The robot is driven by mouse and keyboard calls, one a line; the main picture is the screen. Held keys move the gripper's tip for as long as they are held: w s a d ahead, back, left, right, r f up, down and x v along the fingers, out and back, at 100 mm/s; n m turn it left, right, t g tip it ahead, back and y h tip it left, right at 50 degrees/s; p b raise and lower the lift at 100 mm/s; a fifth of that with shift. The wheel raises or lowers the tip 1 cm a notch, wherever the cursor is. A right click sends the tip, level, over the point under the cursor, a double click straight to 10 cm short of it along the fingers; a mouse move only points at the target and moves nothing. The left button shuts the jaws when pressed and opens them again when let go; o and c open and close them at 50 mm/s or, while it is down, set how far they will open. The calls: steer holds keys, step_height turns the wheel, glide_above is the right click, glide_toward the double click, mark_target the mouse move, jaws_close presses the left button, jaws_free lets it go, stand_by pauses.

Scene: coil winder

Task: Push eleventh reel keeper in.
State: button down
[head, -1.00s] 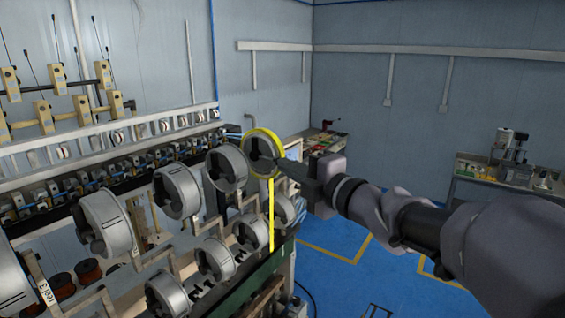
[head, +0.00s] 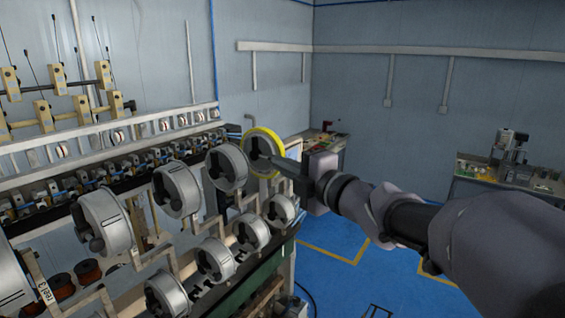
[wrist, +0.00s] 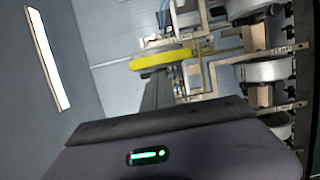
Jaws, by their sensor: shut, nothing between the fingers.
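A reel with a yellow rim (head: 273,136) sits at the far end of the upper row of grey reels in the head view. Its yellow rim also shows in the wrist view (wrist: 160,60). A dark keeper (head: 253,149) shows at its hub, partly behind my gripper. I cannot tell how far in it sits. My gripper (head: 264,158) is shut and empty, its tips in front of the hub. Contact with the keeper cannot be made out. In the wrist view the fingers (wrist: 155,93) point toward the yellow-rimmed reel, and the keeper is hidden.
Neighbouring grey reels (head: 226,168) stand close on the left, with a lower row (head: 250,232) beneath. The winder frame (head: 130,258) carries them. Open blue floor (head: 350,285) lies to the right, with a bench (head: 500,187) at the far right.

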steer(key=shift+w+a, duration=0.15)
steer(key=shift+a, duration=0.1)
steer(key=b+v, duration=0.1)
steer(key=v, duration=0.8)
steer(key=shift+d, duration=0.35)
steer(key=shift+w, duration=0.2)
